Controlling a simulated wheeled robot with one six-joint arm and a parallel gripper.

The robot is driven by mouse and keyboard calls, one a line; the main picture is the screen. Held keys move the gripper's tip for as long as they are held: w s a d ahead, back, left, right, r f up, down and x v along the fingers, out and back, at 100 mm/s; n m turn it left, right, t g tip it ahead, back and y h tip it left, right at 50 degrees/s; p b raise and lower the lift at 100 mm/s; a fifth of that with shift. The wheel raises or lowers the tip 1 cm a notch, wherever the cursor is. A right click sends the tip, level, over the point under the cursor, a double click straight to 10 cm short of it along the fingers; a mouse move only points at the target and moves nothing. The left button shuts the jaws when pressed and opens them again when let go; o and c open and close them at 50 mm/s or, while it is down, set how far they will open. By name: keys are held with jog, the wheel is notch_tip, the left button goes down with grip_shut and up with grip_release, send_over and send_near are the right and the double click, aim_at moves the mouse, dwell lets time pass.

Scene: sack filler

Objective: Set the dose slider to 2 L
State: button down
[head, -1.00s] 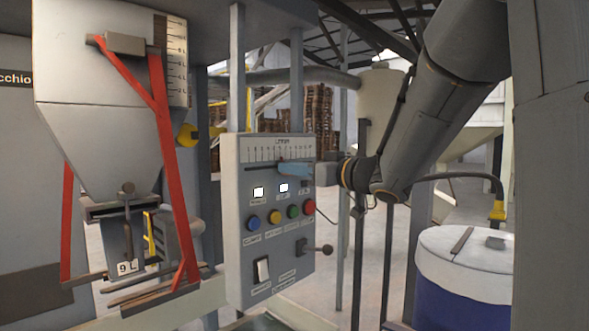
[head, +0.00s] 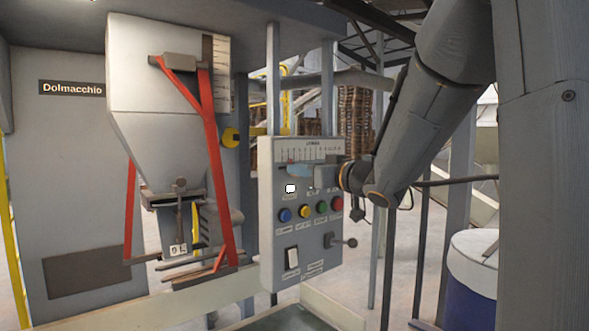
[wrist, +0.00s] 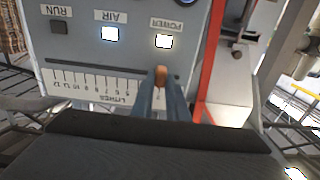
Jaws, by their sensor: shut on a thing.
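The grey control panel (head: 300,262) stands in the middle of the head view, with a white litres scale (head: 310,150) along its top. In the wrist view the panel shows upside down, with the scale (wrist: 85,86) falling from 12 at the left. The orange-brown slider knob (wrist: 160,75) stands in the slot, right of the 5, towards the low end. My gripper (wrist: 159,92) is shut on the knob, one bluish finger on each side. The exact mark under it is hidden by the fingers. In the head view my gripper (head: 299,171) is at the left part of the scale.
Power lamp (wrist: 164,41) and air lamp (wrist: 110,34) are lit; the run lamp (wrist: 58,27) is dark. A hopper (head: 160,120) with red bars stands left, a blue drum (head: 470,285) right.

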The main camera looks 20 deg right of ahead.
jog(key=shift+a, duration=0.1)
jog(key=c, duration=1.7)
grip_release()
jog(key=shift+s, duration=0.1)
jog(key=b+v, duration=0.1)
jog(key=v, duration=0.6)
jog(key=shift+s, duration=0.4)
